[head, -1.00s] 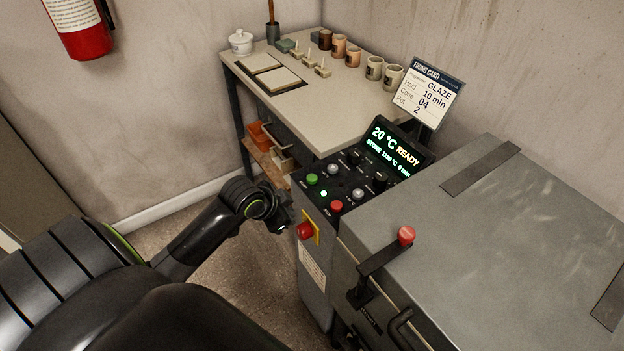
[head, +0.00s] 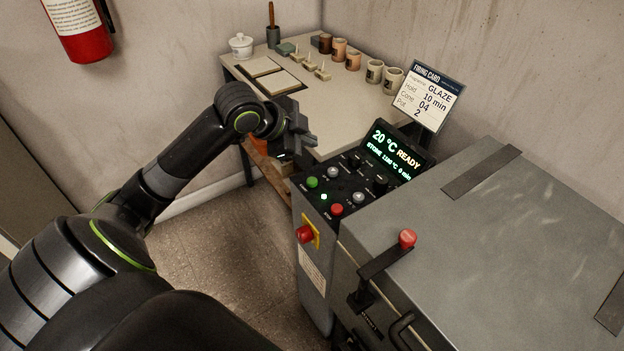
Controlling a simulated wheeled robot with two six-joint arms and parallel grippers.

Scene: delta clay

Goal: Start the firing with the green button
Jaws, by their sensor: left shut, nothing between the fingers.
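The green button (head: 312,182) sits at the left of the dark control panel (head: 345,190) on the kiln. The display (head: 395,152) reads 20 °C READY and STONE, with smaller figures partly hard to read. My left gripper (head: 308,140) is shut and empty, raised behind and above the green button, apart from the panel. My right gripper is not in view.
A red button (head: 337,209) and a red stop knob (head: 305,234) are near the green button. The kiln lid (head: 510,230) has a red-knobbed latch (head: 407,238). A firing card (head: 428,98) reads GLAZE, 10 min, 04, 2. A table (head: 340,105) with pots stands behind.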

